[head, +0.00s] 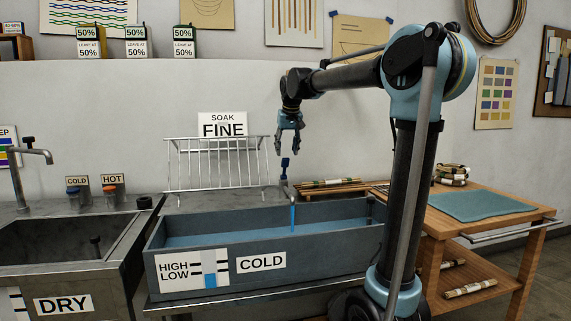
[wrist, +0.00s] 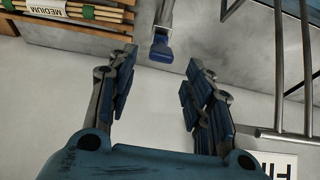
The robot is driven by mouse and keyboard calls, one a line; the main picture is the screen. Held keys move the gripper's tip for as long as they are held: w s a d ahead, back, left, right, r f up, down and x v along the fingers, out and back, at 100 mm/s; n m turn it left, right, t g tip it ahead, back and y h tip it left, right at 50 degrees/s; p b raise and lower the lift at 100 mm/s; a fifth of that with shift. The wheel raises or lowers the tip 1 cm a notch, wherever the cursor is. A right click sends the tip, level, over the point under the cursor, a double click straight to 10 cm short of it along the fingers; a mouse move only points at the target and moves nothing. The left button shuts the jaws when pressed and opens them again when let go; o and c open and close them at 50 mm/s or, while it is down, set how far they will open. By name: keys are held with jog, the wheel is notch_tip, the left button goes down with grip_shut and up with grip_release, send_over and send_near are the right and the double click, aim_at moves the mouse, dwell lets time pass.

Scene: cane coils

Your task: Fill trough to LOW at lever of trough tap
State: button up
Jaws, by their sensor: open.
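The grey trough (head: 330,252) stands on a bench, with blue water (head: 225,238) in it. The trough tap (head: 283,187) rises at its back edge, and a blue stream (head: 292,216) runs from its spout into the trough. The tap's blue lever (head: 285,162) points up; in the wrist view the lever (wrist: 161,49) lies just beyond and between my fingertips. My gripper (head: 289,150) is open and empty, pointing down just above the lever, apparently not touching it. The level gauge (head: 209,269) shows a blue column reaching about the LOW line.
A wire rack (head: 215,165) stands close behind the trough, left of my gripper. Cane bundles (head: 330,184) lie behind on the right. A sink (head: 60,245) with its own tap (head: 25,160) is at the left. A wooden table (head: 490,205) is at the right.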

aim_at(286, 160)
jog(key=x, duration=0.6)
jog(key=shift+w+f, duration=0.15)
jog(key=shift+f, duration=0.05)
jog(key=shift+c, duration=0.3)
grip_shut()
